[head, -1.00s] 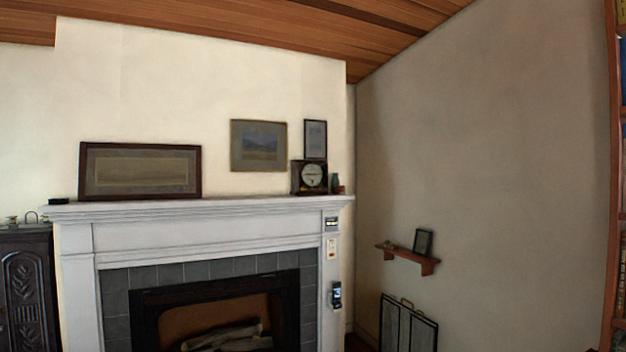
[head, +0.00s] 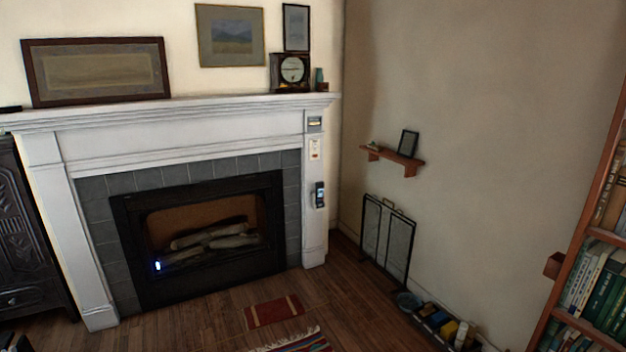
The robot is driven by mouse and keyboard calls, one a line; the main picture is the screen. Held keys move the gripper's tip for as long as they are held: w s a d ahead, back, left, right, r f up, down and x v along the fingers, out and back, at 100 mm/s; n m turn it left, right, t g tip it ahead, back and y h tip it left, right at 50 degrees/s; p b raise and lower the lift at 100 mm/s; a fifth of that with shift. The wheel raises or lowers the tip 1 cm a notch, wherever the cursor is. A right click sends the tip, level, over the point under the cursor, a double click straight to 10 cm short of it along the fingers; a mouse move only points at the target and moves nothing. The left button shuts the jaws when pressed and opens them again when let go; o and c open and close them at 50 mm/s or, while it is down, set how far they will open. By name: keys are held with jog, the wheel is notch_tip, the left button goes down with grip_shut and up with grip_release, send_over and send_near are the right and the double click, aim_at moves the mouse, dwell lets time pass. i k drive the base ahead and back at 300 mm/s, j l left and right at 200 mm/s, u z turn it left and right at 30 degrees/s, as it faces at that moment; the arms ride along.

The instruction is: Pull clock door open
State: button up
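A dark wooden clock (head: 290,72) with a round pale dial stands on the right end of the white mantel (head: 200,106). The dial faces the room. Its door is too small to make out at this distance, so I cannot tell whether it is open or shut. My gripper is not in view, and nothing touches the clock.
A small green vase (head: 319,76) stands just right of the clock. Framed pictures (head: 231,36) hang or lean behind the mantel. Below is the fireplace (head: 205,235). The wooden floor in front has a red mat (head: 273,311). A bookcase (head: 580,285) stands at right.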

aim_at(310, 69)
jog(key=i, duration=2.45)
jog(key=i+l+u, duration=0.1)
jog(key=i, duration=1.15)
jog(key=i+u, duration=0.15)
jog(key=i, duration=0.2)
